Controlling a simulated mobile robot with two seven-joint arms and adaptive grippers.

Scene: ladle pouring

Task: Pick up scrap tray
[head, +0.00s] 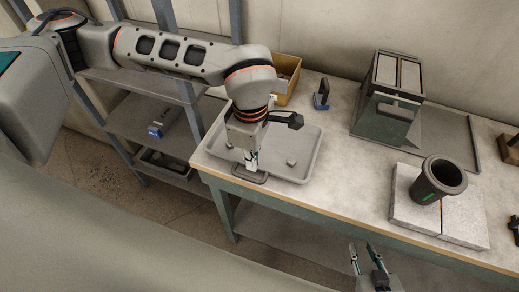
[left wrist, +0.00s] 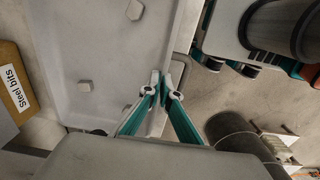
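The scrap tray (head: 309,163) is a shallow grey tray lying flat on the left end of the workbench, with small grey pieces in it. A dark handle (head: 246,177) is on its front edge. My left gripper (head: 251,166) points down at this handle side. In the left wrist view the tray (left wrist: 93,45) fills the upper left, and my left gripper's fingertips (left wrist: 165,84) are close together at its edge, apparently shut on the handle. The exact contact is partly hidden. My right gripper (head: 362,248) is empty and open in front of the bench.
A yellow box (head: 287,82), labelled "Steel bits" in the wrist view (left wrist: 14,85), stands behind the tray. A grey-green container (head: 388,97) and a dark cylindrical mould (head: 438,180) on pale slabs (head: 407,203) are further right. A shelf rack (head: 140,117) stands left of the bench.

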